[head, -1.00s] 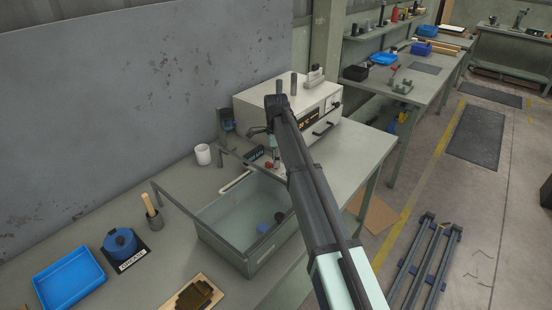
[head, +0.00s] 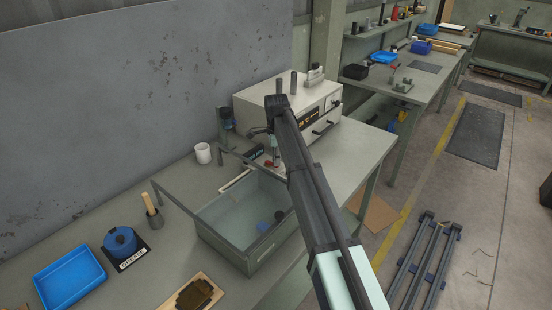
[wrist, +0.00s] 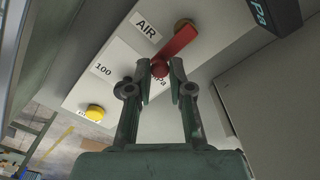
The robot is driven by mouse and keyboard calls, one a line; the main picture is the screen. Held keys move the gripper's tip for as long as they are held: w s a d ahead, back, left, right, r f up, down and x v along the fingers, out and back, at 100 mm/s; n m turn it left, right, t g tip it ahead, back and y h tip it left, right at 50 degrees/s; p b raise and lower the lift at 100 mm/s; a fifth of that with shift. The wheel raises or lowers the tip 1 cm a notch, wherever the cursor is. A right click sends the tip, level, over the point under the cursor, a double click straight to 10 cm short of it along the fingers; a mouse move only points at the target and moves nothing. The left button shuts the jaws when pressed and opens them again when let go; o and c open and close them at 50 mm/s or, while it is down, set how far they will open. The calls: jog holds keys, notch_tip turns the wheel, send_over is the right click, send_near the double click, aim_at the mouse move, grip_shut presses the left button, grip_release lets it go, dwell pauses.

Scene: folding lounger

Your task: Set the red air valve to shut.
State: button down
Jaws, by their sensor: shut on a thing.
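The red air valve is a red lever (wrist: 180,42) on a pale panel, in the wrist view at top centre. It turns about a brass pivot (wrist: 184,24) beside an AIR label (wrist: 145,27), and slants down-left to a round red end. My gripper (wrist: 160,72) has its two fingertips on either side of that round end, shut on it. In the head view my gripper (head: 272,158) is beyond the glass-walled tank, in front of the white oven; the valve is too small and covered there to read.
A label reading 100 and kPa (wrist: 103,69) and a yellow button (wrist: 95,112) are on the same panel. A dark display (wrist: 272,14) hangs close at upper right. The open tank (head: 232,262) and white oven (head: 262,100) stand close to my arm.

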jog(key=n, duration=0.1)
jog(key=w+n, duration=0.1)
jog(key=n, duration=0.2)
jog(key=shift+w+d+p, duration=0.25)
jog(key=shift+w+p, duration=0.05)
jog(key=shift+p, duration=0.05)
jog(key=n, duration=0.1)
jog(key=w+n, duration=0.1)
jog(key=n, duration=0.3)
jog(key=shift+w, duration=0.25)
jog(key=n, duration=0.1)
jog(key=w+n, duration=0.1)
jog(key=n, duration=0.2)
jog(key=shift+w+a+p, duration=0.2)
jog(key=shift+a+p, duration=0.1)
jog(key=shift+a, duration=0.05)
jog(key=shift+w+a+n, duration=0.25)
jog(key=shift+n, duration=0.85)
jog(key=shift+w+a+n, duration=0.2)
jog(key=shift+n, duration=0.9)
jog(key=c, duration=1.1)
grip_release()
jog(key=shift+r, duration=0.1)
